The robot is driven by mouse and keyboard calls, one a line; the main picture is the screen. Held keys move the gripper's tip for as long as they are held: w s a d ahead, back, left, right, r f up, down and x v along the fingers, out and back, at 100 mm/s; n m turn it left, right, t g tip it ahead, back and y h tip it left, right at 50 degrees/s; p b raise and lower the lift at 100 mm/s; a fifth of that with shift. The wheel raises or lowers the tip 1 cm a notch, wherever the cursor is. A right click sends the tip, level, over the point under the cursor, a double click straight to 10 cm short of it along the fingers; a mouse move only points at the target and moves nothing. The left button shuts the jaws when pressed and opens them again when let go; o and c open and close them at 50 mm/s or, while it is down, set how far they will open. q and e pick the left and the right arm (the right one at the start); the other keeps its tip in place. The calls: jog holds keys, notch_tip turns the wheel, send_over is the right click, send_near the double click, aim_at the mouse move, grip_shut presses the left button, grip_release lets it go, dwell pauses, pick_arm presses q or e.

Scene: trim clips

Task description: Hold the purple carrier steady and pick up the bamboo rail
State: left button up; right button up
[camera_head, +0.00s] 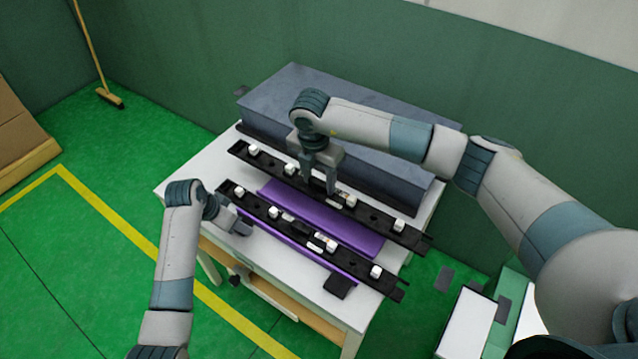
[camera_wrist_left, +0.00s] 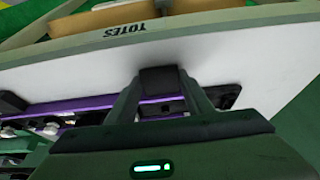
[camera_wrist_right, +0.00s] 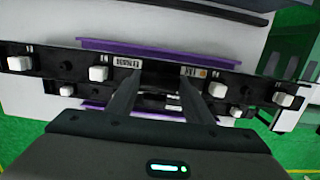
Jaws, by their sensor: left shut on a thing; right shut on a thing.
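The purple carrier (camera_head: 350,236) lies lengthwise on the white table, and also shows in the left wrist view (camera_wrist_left: 98,106). A black rail with white clips (camera_head: 268,211) lies along its front side. A second black rail with white clips (camera_head: 383,220) runs along its back side. Neither rail looks bamboo-coloured. My right gripper (camera_head: 332,188) points down and is shut on the back rail near its middle; I cannot tell if that rail is lifted. My left gripper (camera_head: 242,229) is at the carrier's front left, shut on a dark tab (camera_wrist_left: 160,80) at its edge.
A large grey-blue box (camera_head: 290,95) stands behind the rails at the back of the table (camera_head: 180,177). Bare table top shows at the left end. A broom (camera_head: 108,97) leans on the wall.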

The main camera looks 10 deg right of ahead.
dwell(0.3)
pick_arm(q)
jog(key=o, duration=1.3)
jog(key=shift+c, duration=0.2)
jog(key=shift+r, duration=0.15)
jog(key=v, duration=1.1)
jog(key=shift+a+r, duration=0.2)
jog(key=shift+r, duration=0.1)
jog(key=shift+s, duration=0.2)
